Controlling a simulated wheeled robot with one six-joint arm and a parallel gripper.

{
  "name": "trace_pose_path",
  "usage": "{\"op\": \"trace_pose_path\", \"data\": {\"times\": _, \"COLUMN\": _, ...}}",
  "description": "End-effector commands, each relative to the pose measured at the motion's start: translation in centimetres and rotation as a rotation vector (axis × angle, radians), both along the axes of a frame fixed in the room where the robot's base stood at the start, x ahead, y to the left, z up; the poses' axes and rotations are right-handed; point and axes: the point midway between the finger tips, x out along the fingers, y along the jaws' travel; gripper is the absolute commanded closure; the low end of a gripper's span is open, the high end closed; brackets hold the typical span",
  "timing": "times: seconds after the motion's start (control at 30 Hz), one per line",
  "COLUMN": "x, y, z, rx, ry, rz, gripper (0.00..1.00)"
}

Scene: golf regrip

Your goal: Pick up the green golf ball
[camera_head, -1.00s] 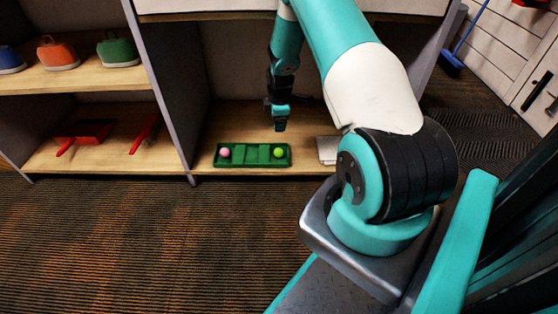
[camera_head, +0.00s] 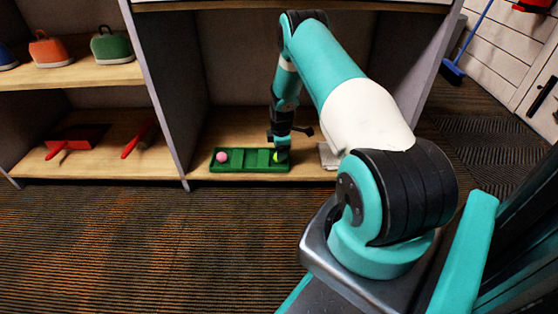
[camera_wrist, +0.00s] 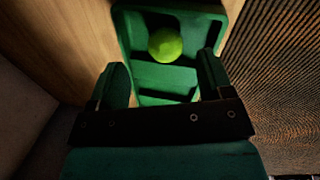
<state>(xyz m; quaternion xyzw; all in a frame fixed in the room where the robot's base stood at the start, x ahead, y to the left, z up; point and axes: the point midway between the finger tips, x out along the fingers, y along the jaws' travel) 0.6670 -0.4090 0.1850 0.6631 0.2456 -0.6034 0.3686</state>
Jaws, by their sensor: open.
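The green golf ball (camera_wrist: 165,45) sits in an end compartment of the green tray (camera_wrist: 125,30) in the wrist view. In the head view the ball (camera_head: 276,156) is mostly hidden behind my gripper (camera_head: 282,156), at the right end of the tray (camera_head: 237,168). In the wrist view my gripper (camera_wrist: 163,85) is open, with one finger on each side of the tray's width. The ball lies ahead of the fingertips and nothing is between the fingers and touching both.
A pink ball (camera_head: 222,157) sits at the tray's left end. The tray rests on a low wooden shelf (camera_head: 215,138) between upright panels (camera_head: 160,95). A pale flat object (camera_head: 328,156) lies to its right. A shelf board hangs above my arm.

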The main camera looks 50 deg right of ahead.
Motion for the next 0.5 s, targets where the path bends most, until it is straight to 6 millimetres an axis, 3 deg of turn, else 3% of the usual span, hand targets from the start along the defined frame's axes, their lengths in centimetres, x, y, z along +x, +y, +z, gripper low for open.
{"op": "trace_pose_path", "data": {"times": 0.27, "x": 0.5, "y": 0.2, "z": -4.4, "rx": 0.0, "ry": 0.0, "rz": -0.001, "gripper": 0.27}}
{"op": "trace_pose_path", "data": {"times": 0.5, "x": 0.6, "y": 0.1, "z": -4.5, "rx": 0.001, "ry": 0.001, "rz": -0.001, "gripper": 0.27}}
